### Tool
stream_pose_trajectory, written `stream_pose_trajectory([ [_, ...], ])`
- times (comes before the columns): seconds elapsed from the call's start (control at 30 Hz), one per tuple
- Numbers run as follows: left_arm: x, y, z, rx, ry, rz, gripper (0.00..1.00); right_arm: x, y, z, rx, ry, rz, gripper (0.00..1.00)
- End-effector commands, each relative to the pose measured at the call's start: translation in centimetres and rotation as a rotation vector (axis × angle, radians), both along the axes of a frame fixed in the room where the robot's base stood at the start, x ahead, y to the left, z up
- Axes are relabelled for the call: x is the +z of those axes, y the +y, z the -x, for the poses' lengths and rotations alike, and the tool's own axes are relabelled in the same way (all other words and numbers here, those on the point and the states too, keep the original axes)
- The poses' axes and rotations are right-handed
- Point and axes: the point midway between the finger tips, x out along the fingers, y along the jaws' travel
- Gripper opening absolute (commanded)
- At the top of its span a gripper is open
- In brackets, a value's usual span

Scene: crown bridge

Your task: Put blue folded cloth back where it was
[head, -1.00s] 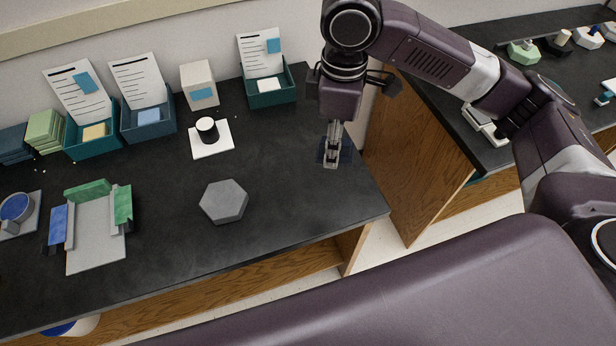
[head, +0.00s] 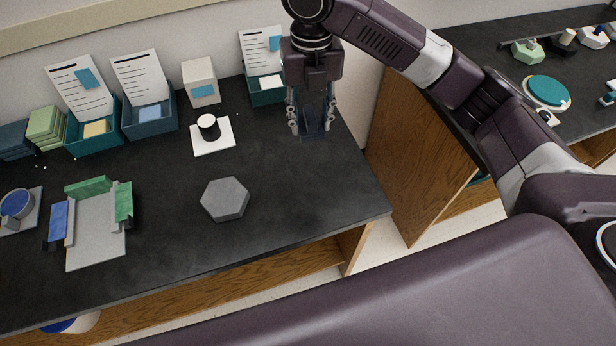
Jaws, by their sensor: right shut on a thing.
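My right gripper (head: 311,128) points down over the back right of the black bench, in front of the rightmost teal bin. It is shut on the dark navy blue folded cloth (head: 314,134), which hangs between its fingers; the fingers partly hide it. I cannot tell whether the cloth's lower edge touches the bench. A stack of similar dark blue folded cloths (head: 14,142) lies at the far left, beside a stack of green folded cloths (head: 46,128). My left gripper is not in view.
Teal and blue bins (head: 148,122) with paper cards line the back. A white box (head: 200,83), a black cup on a white pad (head: 222,142), a grey hexagonal block (head: 225,199) and a grey tray (head: 97,240) stand on the bench (head: 310,200). Its right front is clear.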

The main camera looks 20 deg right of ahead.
Motion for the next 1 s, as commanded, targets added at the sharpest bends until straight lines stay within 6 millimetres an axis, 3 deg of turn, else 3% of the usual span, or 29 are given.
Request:
stream_pose_trajectory([
  [0.27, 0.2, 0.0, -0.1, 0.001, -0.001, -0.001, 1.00, -1.1, 0.1, -0.4, 0.154, 0.006, 0.003, 0.16],
  [0.7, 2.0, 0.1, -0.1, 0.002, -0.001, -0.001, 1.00, -12.2, 0.1, -0.3, 0.155, 0.008, 0.003, 0.16],
  [0.83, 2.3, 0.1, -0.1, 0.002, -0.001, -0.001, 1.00, -14.5, 0.2, -0.3, 0.156, 0.005, 0.003, 0.16],
  [1.0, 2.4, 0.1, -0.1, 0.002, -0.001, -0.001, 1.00, -16.0, 0.2, -0.4, 0.156, 0.004, 0.002, 0.16],
])
